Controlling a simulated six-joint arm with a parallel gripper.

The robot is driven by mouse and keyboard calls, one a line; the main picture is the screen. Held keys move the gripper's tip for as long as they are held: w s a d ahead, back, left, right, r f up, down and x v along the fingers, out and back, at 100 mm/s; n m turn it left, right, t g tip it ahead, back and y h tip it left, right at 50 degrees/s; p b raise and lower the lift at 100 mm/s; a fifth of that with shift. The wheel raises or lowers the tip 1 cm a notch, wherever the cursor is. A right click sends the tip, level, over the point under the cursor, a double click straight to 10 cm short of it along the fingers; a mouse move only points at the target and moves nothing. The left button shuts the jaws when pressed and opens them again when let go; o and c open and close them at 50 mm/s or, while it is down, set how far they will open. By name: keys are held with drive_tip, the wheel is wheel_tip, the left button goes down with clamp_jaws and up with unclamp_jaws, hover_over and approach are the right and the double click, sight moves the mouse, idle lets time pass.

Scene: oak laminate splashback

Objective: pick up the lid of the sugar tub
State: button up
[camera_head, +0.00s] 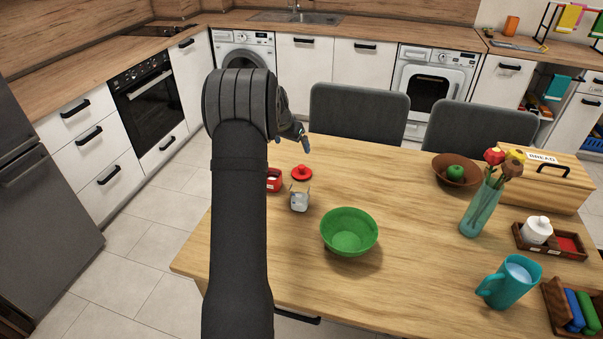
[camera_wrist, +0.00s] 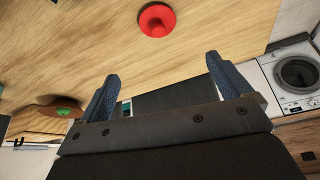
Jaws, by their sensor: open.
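A round red lid with a knob (camera_head: 302,172) lies on the wooden table near its far left edge. It also shows in the wrist view (camera_wrist: 157,20), ahead of my gripper's fingers. A small red tub (camera_head: 274,180) with something white in or on it stands just left of the lid, partly hidden by my arm. I cannot read any label on it. My gripper (camera_head: 305,142) is above the table's far left edge, apart from the lid. In the wrist view its two blue fingers (camera_wrist: 162,70) are spread wide with nothing between them.
A small glass jar (camera_head: 300,198) stands just in front of the lid, and a green bowl (camera_head: 349,231) stands nearer right. A flower vase (camera_head: 481,208), a teal jug (camera_head: 510,281) and a bread box (camera_head: 540,178) are farther right. Chairs (camera_head: 359,115) stand behind the table.

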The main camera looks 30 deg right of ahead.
approach(301, 166)
drive_tip(key=shift+m, duration=0.4)
drive_tip(key=x, duration=0.5)
drive_tip(key=shift+d+f, duration=0.15)
drive_tip(key=shift+d, duration=0.2)
drive_tip(key=shift+a+x, duration=0.1)
drive_tip(key=shift+x, duration=1.2)
drive_tip(key=shift+a+x, duration=0.15)
drive_tip(key=shift+x, duration=1.15)
drive_tip(key=shift+f, duration=0.1)
drive_tip(key=c, duration=1)
